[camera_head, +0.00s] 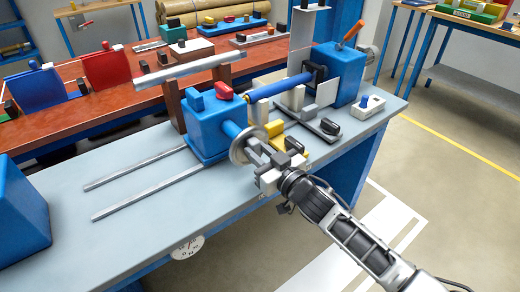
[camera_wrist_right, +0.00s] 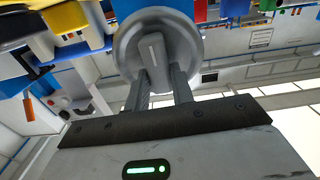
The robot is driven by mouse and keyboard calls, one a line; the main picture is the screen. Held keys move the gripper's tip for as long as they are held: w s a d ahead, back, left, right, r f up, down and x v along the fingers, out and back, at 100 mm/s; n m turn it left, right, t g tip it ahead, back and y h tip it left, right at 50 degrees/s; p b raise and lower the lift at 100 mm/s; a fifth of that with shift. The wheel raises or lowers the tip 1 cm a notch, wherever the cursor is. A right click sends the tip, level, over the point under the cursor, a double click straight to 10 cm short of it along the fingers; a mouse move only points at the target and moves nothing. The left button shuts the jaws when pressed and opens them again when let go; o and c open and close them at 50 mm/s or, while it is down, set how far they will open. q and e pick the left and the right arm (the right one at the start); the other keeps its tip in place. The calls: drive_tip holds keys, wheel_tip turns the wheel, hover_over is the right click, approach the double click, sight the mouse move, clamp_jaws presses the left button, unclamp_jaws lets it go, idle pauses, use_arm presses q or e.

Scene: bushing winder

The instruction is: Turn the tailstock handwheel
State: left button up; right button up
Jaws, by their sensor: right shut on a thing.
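The tailstock (camera_head: 207,125) is a blue block on the grey machine bench, with a red knob on top. Its handwheel (camera_head: 243,146) is a grey disc on the front end of a blue shaft. My right gripper (camera_head: 264,156) reaches the wheel from the lower right and is shut on its handle. In the right wrist view the handwheel (camera_wrist_right: 128,38) fills the upper middle, and its grey handle (camera_wrist_right: 153,56) stands between the two fingers of my right gripper (camera_wrist_right: 160,80). My left gripper is not in view.
A blue headstock (camera_head: 338,75) with an orange lever stands at the bench's far right. A blue rod (camera_head: 282,88) runs between the two ends. Yellow parts (camera_head: 294,145) lie close to the wheel. Two rails (camera_head: 140,189) cross the clear left bench top.

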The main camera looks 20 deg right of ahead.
drive_tip(key=shift+a+n, duration=0.1)
drive_tip(key=shift+n, duration=1.1)
drive_tip(key=o, duration=1)
drive_tip(key=shift+s, duration=0.1)
drive_tip(key=v, duration=1.5)
drive_tip(key=shift+s+r+b, duration=0.1)
drive_tip(key=shift+s+b, duration=0.3)
